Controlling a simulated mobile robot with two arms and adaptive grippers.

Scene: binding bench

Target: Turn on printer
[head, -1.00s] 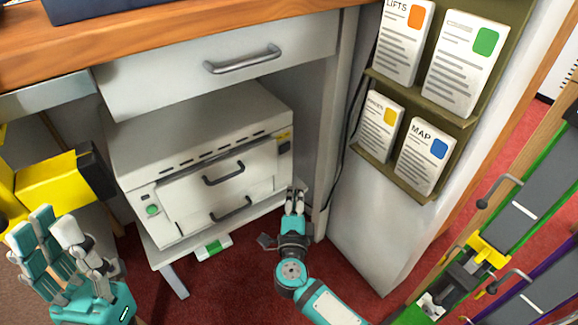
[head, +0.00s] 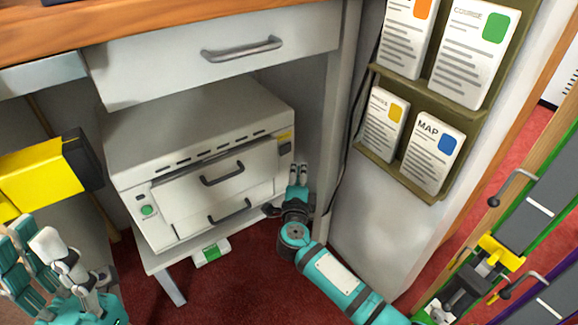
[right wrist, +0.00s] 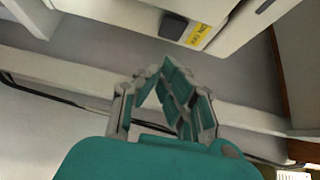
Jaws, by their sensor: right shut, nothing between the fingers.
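The printer (head: 190,165) is a white box on a low white shelf under the bench. Its front has a green button (head: 147,210) at the left and a dark switch (head: 285,148) below a yellow label at the right. The dark switch (right wrist: 173,26) and yellow label (right wrist: 199,36) also show in the right wrist view, ahead of the fingertips. My right gripper (head: 299,168) is shut and empty, beside the printer's right front corner, a little below the switch. No contact shows. My left gripper (head: 32,235) is at the lower left, open and apart from the printer, partly cut off.
A drawer (head: 130,72) with a metal handle hangs above the printer. A rack (head: 395,178) of cards is on the panel to the right. A cable runs beside the bench leg (head: 333,130). A green and white object (head: 211,251) is below the shelf. A yellow-black object (head: 50,180) is at left.

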